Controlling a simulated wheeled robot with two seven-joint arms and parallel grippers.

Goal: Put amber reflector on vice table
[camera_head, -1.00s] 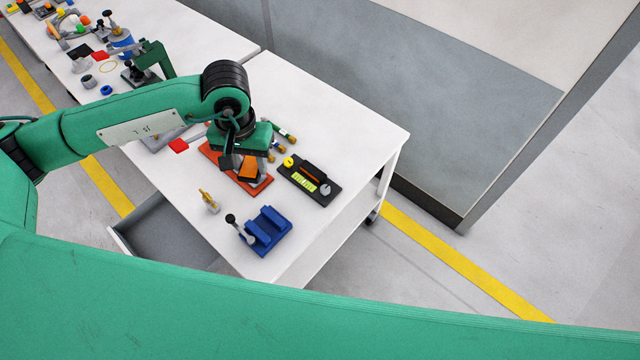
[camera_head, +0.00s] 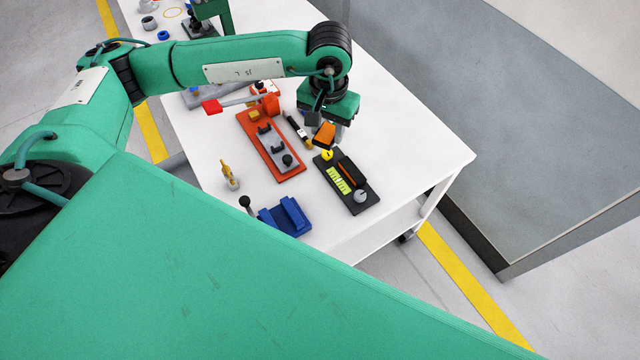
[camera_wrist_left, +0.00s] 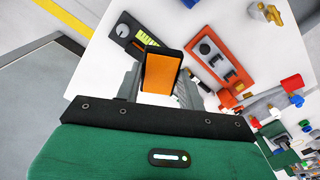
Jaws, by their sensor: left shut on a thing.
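The amber reflector (camera_head: 324,135) is an orange block with a dark edge. My left gripper (camera_head: 322,127) is shut on it; in the left wrist view the reflector (camera_wrist_left: 161,73) sits between the two grey fingers. They are above the white table (camera_head: 412,140), beside the far end of the black device. The table carries a blue vice (camera_head: 286,216) with a black-knobbed lever at its near edge. The height of the reflector above the table is hard to tell. My right gripper is not in view.
A black device (camera_head: 347,184) with a yellow knob and display lies right of a red-orange fixture (camera_head: 270,147). A small brass piece (camera_head: 230,177) stands left of them. A red-ended tool (camera_head: 212,106) lies behind. The table's right part is clear.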

